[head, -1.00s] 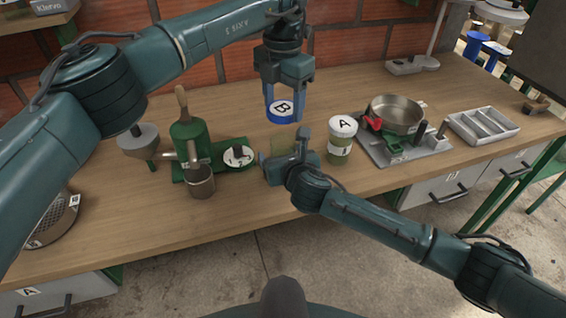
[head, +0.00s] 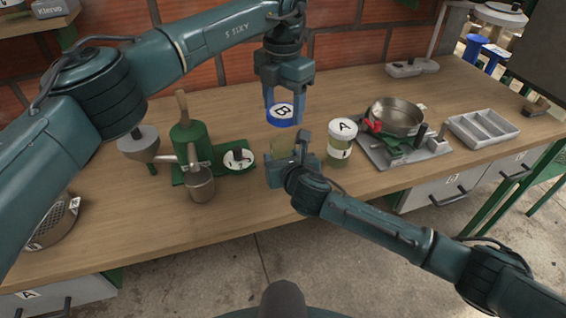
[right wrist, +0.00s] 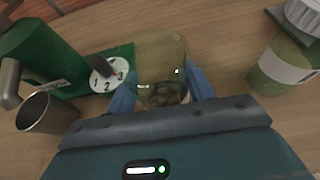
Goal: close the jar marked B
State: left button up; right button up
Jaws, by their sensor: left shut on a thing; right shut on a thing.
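A blue-rimmed white lid marked B (head: 282,114) is held in my left gripper (head: 284,104), which is shut on it from above. The lid is in the air, level, above an open jar (head: 283,148). My right gripper (head: 291,168) is shut on this glass jar from the front. In the right wrist view the jar (right wrist: 162,65) stands between the fingers, with greenish contents low inside. The lid and jar are apart. The jar's own label is not readable.
A closed jar marked A (head: 340,140) stands just right of the held jar. A green pulper (head: 190,140) with a metal cup (head: 200,184) and a numbered dial (head: 238,159) stands left. A pan (head: 396,116) on a scale-like stand and a grey tray (head: 483,127) are farther right.

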pick_arm(q)
jog(key=shift+f, duration=2.45)
jog(key=shift+f, duration=0.9)
jog(key=shift+f, duration=0.6)
